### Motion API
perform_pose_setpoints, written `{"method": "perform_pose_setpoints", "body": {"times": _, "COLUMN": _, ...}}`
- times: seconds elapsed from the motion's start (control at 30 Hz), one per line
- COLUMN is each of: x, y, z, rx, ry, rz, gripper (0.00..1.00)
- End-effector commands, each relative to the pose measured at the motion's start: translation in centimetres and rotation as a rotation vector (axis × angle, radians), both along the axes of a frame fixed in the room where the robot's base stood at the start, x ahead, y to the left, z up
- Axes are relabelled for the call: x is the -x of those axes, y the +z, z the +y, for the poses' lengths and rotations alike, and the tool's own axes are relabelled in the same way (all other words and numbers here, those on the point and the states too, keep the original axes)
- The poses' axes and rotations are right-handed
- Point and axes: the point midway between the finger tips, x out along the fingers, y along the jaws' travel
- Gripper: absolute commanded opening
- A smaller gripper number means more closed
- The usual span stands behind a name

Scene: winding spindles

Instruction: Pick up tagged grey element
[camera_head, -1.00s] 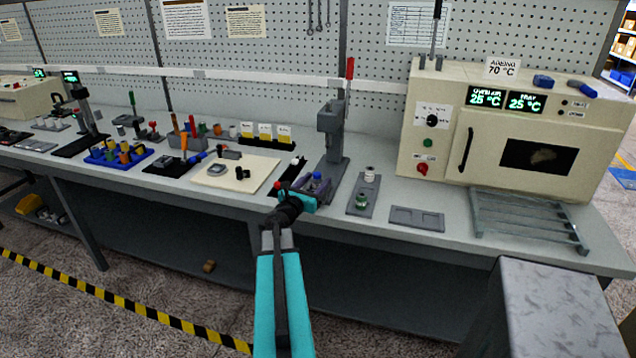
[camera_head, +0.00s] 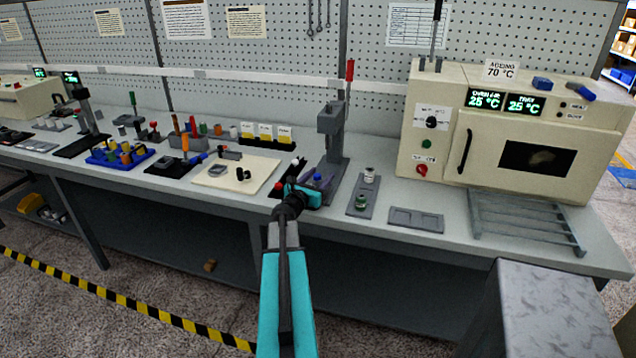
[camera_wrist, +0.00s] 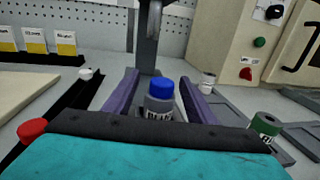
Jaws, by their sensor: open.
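A grey cylindrical element (camera_wrist: 159,107) with a blue cap and a printed tag stands upright in the wrist view. Its foot is hidden behind the dark front of my gripper. My gripper (camera_wrist: 158,80) is open, with one purple finger on each side of the element. I cannot tell whether either finger touches it. In the head view my gripper (camera_head: 316,184) is low at the foot of the lever press (camera_head: 331,145), and the blue cap (camera_head: 317,177) shows just by it.
To the right, a grey plate (camera_head: 363,188) bears a pale element (camera_head: 369,175) and a green one (camera_head: 361,202). Beyond are a flat grey tray (camera_head: 416,219), a wire rack (camera_head: 525,222) and the oven (camera_head: 515,140). A cream board (camera_head: 225,178) lies to the left.

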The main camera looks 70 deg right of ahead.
Motion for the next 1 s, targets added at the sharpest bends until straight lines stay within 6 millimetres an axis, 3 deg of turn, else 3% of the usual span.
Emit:
{"method": "perform_pose_setpoints", "body": {"times": 0.2, "x": 0.15, "y": 0.03, "z": -1.46, "rx": 0.0, "ry": -0.001, "rz": 0.0, "gripper": 0.51}}
{"method": "perform_pose_setpoints", "body": {"times": 0.8, "x": 0.24, "y": -0.03, "z": -1.55, "rx": 0.0, "ry": -0.001, "rz": 0.0, "gripper": 0.51}}
{"method": "perform_pose_setpoints", "body": {"times": 0.87, "x": 0.24, "y": -0.03, "z": -1.55, "rx": 0.0, "ry": -0.001, "rz": 0.0, "gripper": 0.44}}
{"method": "perform_pose_setpoints", "body": {"times": 1.0, "x": 0.25, "y": -0.03, "z": -1.56, "rx": 0.0, "ry": -0.001, "rz": 0.0, "gripper": 0.21}}
